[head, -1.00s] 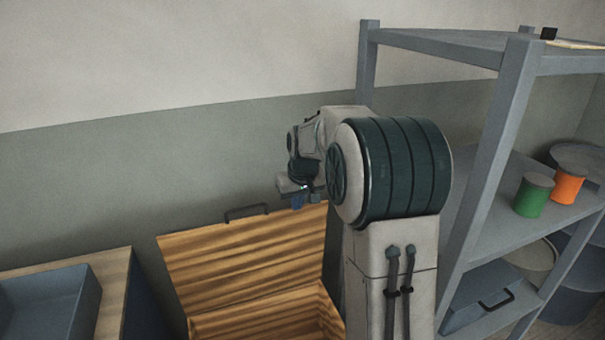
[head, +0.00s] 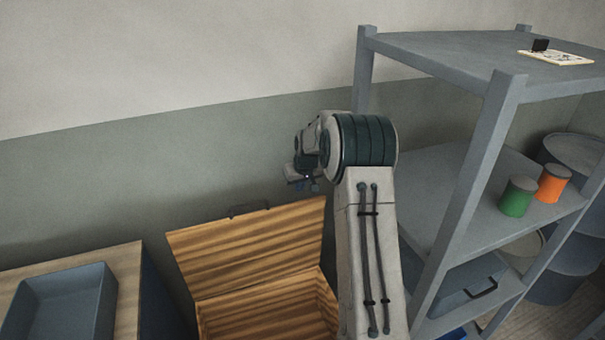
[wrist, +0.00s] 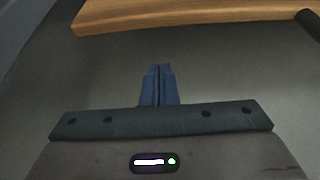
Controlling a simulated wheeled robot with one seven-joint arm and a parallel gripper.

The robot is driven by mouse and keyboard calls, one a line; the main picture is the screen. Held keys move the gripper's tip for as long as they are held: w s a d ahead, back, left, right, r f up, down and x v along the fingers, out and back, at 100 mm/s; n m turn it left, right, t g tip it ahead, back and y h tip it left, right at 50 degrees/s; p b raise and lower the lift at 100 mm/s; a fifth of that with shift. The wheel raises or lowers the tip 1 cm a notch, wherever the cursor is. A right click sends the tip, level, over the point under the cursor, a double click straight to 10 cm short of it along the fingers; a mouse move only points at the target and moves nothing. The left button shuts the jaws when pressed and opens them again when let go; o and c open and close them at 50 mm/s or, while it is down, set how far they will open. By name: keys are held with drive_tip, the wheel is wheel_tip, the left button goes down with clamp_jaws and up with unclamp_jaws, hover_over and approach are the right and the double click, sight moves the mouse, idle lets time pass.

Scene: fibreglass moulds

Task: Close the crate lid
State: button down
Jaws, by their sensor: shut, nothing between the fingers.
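The wooden crate (head: 265,317) stands on the floor by the wall, with its striped lid (head: 250,250) raised and leaning back. A dark handle (head: 249,209) is on the lid's upper edge. The crate's right side is partly hidden by my arm. My gripper shows in the wrist view (wrist: 158,84) with its blue fingers shut and empty. In that view the lid's wooden edge (wrist: 190,12) is beyond the fingertips and apart from them, with a dark bar at the right that looks like the handle. In the head view my wrist is above the lid's right upper corner.
A grey shelf unit (head: 440,165) stands close on the right, holding a green can (head: 517,197), an orange can (head: 553,184) and a grey bin with a handle (head: 462,285). A table (head: 127,270) with a blue-grey tray (head: 62,305) is at the left.

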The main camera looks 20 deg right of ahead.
drive_tip(key=shift+s+f+p, duration=0.2)
drive_tip(key=shift+s+p, duration=0.1)
drive_tip(key=shift+s, duration=0.7)
drive_tip(key=shift+s+f+p, duration=0.15)
drive_tip(key=shift+s+p, duration=0.15)
drive_tip(key=shift+s, duration=0.65)
